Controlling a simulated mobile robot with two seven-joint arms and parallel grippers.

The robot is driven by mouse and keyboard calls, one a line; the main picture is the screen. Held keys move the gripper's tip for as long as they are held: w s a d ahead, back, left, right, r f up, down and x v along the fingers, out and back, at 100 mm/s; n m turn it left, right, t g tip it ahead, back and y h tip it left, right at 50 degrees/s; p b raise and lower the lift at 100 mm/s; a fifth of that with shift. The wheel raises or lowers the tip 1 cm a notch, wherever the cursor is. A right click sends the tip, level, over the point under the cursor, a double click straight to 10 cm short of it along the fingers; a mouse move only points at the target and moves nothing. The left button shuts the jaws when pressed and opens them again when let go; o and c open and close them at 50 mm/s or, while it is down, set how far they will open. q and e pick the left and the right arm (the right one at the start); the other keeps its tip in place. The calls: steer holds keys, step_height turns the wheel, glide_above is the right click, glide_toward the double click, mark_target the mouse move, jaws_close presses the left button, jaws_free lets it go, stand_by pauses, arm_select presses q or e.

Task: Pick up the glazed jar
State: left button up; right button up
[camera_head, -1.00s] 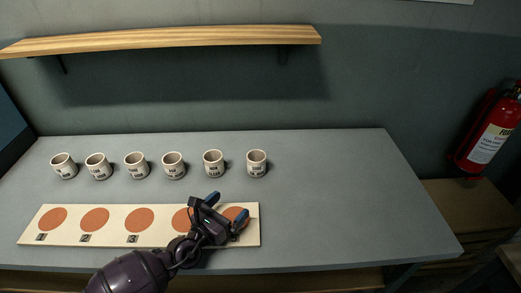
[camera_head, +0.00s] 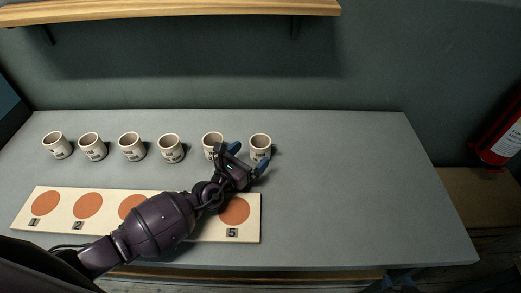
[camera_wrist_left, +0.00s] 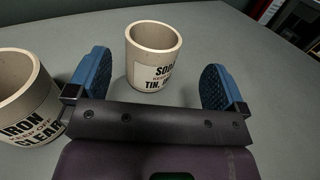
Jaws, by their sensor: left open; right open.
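Several cream jars with dark printed labels stand upright in a row on the grey table; which one the task means by the glazed jar I cannot tell. My left gripper (camera_head: 249,158) is open and empty, close in front of the rightmost jar (camera_head: 260,143). In the left wrist view that jar (camera_wrist_left: 152,55), its label partly reading SODA and TIN, stands ahead between the blue fingertips, apparently untouched. A neighbouring jar (camera_wrist_left: 25,98), reading IRON and CLEAR, stands just left of the left finger. In the head view this neighbour (camera_head: 211,139) is partly hidden by my gripper. My right gripper is out of view.
A pale board (camera_head: 20,215) with numbered terracotta discs lies in front of the jars, partly covered by my left arm. The table's right side (camera_head: 350,190) is clear. A wooden shelf (camera_head: 160,12) hangs above; a red fire extinguisher (camera_head: 497,140) is at right.

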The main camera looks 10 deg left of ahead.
mark_target(253, 148)
arm_select(q)
steer(key=shift+a+r+b+x, duration=0.1)
steer(key=shift+a+b+x, duration=0.1)
steer(key=shift+x, duration=1.25)
steer(key=shift+a+r+b+x, duration=0.1)
steer(key=shift+a+x, duration=0.05)
steer(key=shift+x, duration=1.3)
steer(key=shift+w, duration=0.2)
steer(key=c, duration=1.1)
steer(key=shift+o, duration=0.2)
steer(key=shift+r, duration=0.15)
